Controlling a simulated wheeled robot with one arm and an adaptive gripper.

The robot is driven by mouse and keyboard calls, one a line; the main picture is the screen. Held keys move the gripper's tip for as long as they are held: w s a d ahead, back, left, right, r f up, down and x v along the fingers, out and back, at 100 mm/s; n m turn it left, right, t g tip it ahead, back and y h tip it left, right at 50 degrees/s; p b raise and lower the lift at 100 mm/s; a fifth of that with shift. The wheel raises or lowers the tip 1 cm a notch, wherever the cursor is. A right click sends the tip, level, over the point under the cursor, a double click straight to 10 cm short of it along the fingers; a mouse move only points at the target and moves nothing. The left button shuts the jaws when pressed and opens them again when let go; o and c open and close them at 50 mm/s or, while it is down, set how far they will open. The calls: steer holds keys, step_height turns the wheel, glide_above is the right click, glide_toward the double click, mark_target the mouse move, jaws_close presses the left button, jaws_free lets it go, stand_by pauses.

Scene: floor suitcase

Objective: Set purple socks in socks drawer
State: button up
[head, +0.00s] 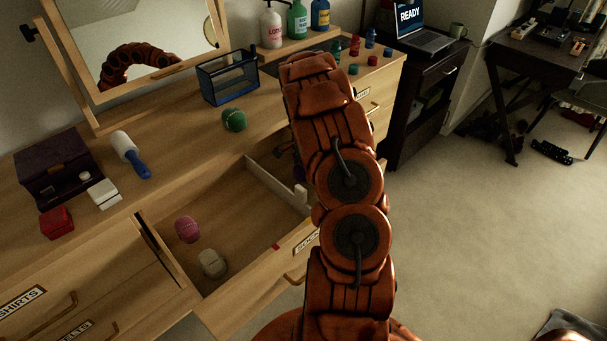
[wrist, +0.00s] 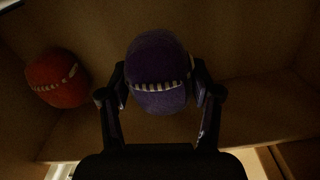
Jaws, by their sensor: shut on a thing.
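In the wrist view, my gripper (wrist: 160,92) is shut on the purple socks (wrist: 158,58), a rolled dark bundle with a striped band. The bundle is between the two fingers, over the wooden inside of a drawer; I cannot tell whether it touches the bottom. The socks drawer (head: 282,190) is pulled open in the head view, its front label partly covered by my arm. Pink socks (head: 187,229) and pale grey socks (head: 212,263) lie in it. Red socks (wrist: 57,78) lie left of the purple ones in the wrist view.
A green ball-like bundle (head: 234,120), a mesh holder (head: 228,79), a lint roller (head: 130,153) and a dark box (head: 63,165) stand on the dresser top. A mirror (head: 140,45) rises behind. Bottles (head: 298,20) stand at the back. Carpet at right is mostly clear.

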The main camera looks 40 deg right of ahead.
steer(key=shift+f, duration=1.6)
steer(key=shift+f, duration=0.2)
steer(key=o, duration=1.2)
steer(key=shift+o, duration=0.2)
steer(key=shift+r, duration=0.1)
